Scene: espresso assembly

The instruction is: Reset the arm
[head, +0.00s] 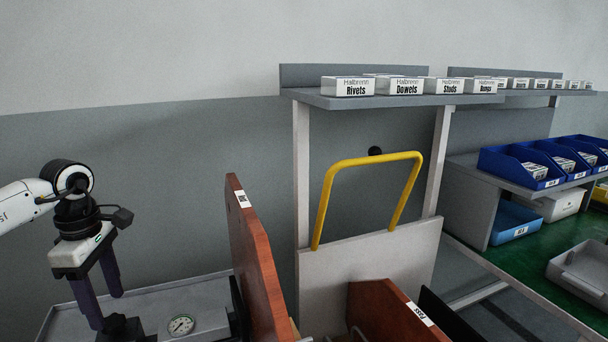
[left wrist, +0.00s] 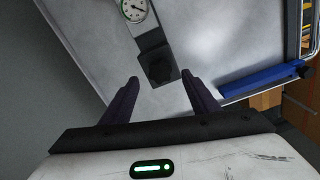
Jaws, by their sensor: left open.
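My left gripper (head: 106,298) hangs at the lower left in the head view, fingers pointing down. In the left wrist view its two dark purple fingers (left wrist: 160,90) are spread apart with nothing between them. Beyond the fingertips is a black knob-like part (left wrist: 158,68) on a grey device with a round white gauge (left wrist: 135,9). The gauge (head: 181,324) also shows in the head view, right of the gripper. Whether the fingertips touch the device cannot be told. My right gripper is not in view.
The device lies on a grey tabletop (head: 207,291). A tall reddish-brown panel (head: 258,265) stands right of it. A yellow handle (head: 371,160), shelves with labelled boxes (head: 348,86) and blue bins (head: 519,166) are farther right. A blue bar (left wrist: 266,80) lies along the table's edge.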

